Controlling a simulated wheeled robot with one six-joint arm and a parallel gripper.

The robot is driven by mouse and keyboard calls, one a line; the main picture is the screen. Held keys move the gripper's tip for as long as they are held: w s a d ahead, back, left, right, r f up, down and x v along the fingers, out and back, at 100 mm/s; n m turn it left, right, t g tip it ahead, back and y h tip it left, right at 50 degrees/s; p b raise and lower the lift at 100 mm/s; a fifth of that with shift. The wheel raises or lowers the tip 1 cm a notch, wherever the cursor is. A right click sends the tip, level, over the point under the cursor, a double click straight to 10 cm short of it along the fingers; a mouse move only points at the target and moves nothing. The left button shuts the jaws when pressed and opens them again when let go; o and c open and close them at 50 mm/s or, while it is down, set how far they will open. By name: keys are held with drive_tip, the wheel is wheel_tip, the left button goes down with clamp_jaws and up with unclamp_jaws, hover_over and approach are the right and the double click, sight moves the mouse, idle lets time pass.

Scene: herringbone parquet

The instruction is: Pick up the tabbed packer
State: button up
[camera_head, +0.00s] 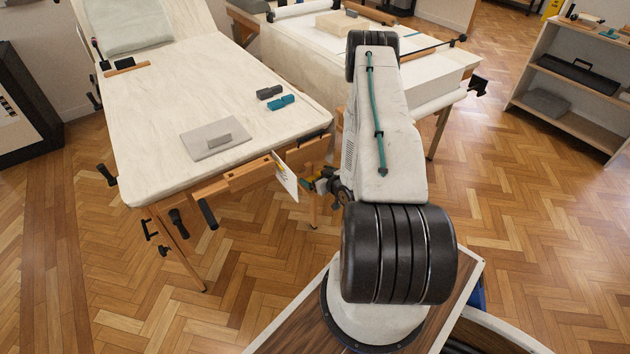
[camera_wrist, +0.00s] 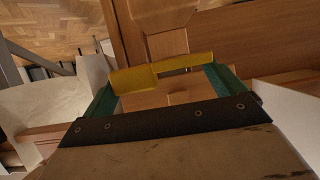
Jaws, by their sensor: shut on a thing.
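The tabbed packer (camera_wrist: 140,79) appears to be the yellow piece between my green fingers in the wrist view. It has a broad left part and a narrower strip to the right. My gripper (camera_wrist: 163,77) is shut on it, with a finger at each end. In the head view a small bit of yellow (camera_head: 279,166) shows by the front edge of the near table, and my gripper is mostly hidden behind a white panel and my arm. Wooden parts lie behind the packer in the wrist view; I cannot tell whether it touches them.
The near table (camera_head: 165,95) has a wooden rail (camera_head: 240,178) and black handles along its front. On it lie a grey plate (camera_head: 215,140), a teal block (camera_head: 281,102) and a dark block (camera_head: 270,92). A second table (camera_head: 430,85) and a shelf (camera_head: 577,95) stand right. Parquet is clear at right.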

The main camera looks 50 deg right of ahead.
drive_tip(key=s+r, duration=0.1)
drive_tip(key=s, duration=1.4)
drive_tip(key=shift+s, duration=0.15)
drive_tip(key=shift+d, duration=0.1)
drive_tip(key=o, duration=0.4)
drive_tip(key=c, duration=0.4)
